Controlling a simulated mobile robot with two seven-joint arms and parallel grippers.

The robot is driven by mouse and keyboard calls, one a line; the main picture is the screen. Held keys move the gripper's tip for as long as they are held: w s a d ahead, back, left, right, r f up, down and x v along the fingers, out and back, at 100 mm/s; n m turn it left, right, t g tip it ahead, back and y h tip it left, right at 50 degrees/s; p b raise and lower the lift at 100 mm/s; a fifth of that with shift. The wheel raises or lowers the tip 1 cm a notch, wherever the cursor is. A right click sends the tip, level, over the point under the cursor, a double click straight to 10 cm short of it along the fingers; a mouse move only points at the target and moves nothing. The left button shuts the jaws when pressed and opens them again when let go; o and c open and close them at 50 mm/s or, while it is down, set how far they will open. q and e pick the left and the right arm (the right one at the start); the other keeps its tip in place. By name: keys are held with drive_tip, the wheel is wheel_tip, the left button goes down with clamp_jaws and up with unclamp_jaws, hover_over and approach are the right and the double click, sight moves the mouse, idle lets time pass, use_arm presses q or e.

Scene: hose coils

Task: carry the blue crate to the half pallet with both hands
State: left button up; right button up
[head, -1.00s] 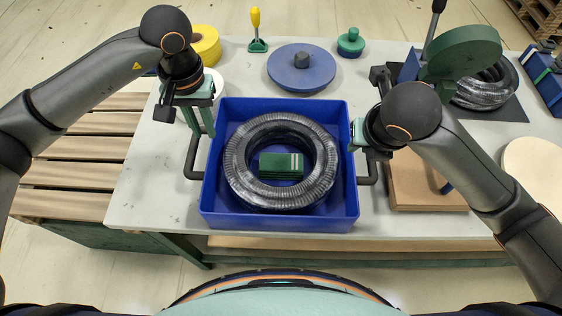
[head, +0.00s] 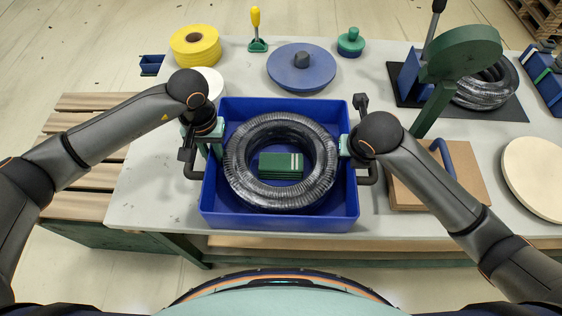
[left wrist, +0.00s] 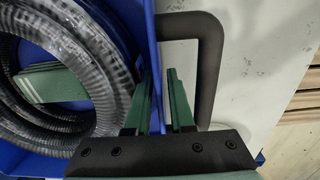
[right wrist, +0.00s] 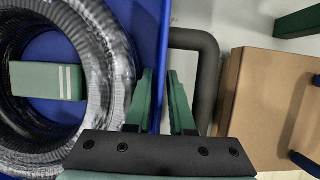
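A dark handle stands out on each side, the left one (left wrist: 211,60) and the right one (right wrist: 210,65). My left gripper (left wrist: 159,75) is open at the crate's left wall, its fingers apart with the blue rim showing between them. My right gripper (right wrist: 160,75) is open the same way at the right wall. Both handles are outside the fingers. The slatted wooden half pallet (head: 85,190) is left of the table.
A yellow roll (head: 195,46), a blue disc (head: 301,70) and a green knob (head: 351,42) lie behind the crate. A cardboard box (head: 440,185) and a green-armed stand (head: 455,60) are to the right. The table's front edge is close before the crate.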

use_arm(q)
drive_tip(key=shift+c, duration=0.3)
use_arm(e)
drive_tip(key=shift+c, duration=0.3)
use_arm(q)
clamp_jaws()
use_arm(e)
clamp_jaws()
idle(0.4)
use_arm(q)
drive_tip(key=shift+w+r, duration=0.15)
drive_tip(key=shift+r, duration=0.1)
use_arm(e)
drive_tip(key=shift+w+r, duration=0.1)
drive_tip(key=shift+r, duration=0.1)
